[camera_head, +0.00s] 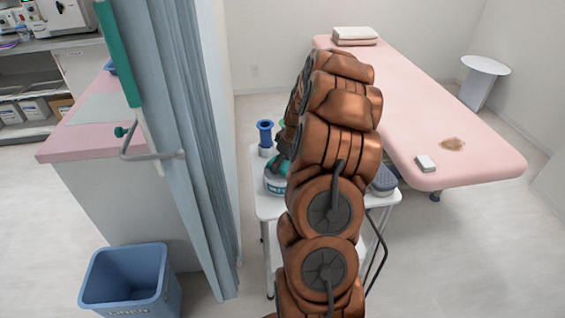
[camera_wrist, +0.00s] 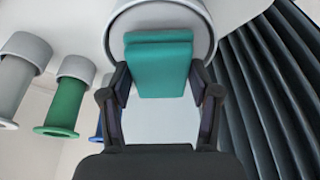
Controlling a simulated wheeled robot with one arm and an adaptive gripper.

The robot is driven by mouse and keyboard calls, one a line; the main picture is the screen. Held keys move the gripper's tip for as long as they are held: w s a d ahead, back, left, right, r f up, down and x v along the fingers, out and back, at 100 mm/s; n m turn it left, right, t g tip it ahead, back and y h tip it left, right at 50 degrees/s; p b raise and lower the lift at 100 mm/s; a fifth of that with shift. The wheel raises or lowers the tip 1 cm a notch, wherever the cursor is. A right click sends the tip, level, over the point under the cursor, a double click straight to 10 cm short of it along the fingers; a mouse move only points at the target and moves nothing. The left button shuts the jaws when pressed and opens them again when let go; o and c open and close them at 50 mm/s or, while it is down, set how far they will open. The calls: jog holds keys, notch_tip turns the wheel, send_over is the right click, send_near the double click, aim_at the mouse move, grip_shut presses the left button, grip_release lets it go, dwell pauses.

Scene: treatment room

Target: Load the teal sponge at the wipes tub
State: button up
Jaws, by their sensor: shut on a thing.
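The teal sponge (camera_wrist: 158,65) is held between the two fingers of my gripper (camera_wrist: 161,88), seen in the wrist view. A pale round rim behind the sponge, apparently the wipes tub (camera_wrist: 204,22), shows in the same view. I cannot tell whether the sponge touches it.
A blue spool-shaped holder (camera_head: 265,138) stands behind the tub on the white cart (camera_head: 268,208). A grey-blue item (camera_head: 384,180) sits at the cart's right. The curtain (camera_head: 205,150) hangs close on the left. A stained pink bed (camera_head: 400,105) is behind; a blue bin (camera_head: 130,280) stands front left.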

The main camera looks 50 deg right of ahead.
jog(key=shift+f+b, duration=0.35)
jog(key=shift+f, duration=0.15)
dwell(0.7)
jog(key=shift+f+b, duration=0.15)
jog(key=shift+b, duration=0.3)
dwell(2.1)
jog(key=shift+r, duration=3.6)
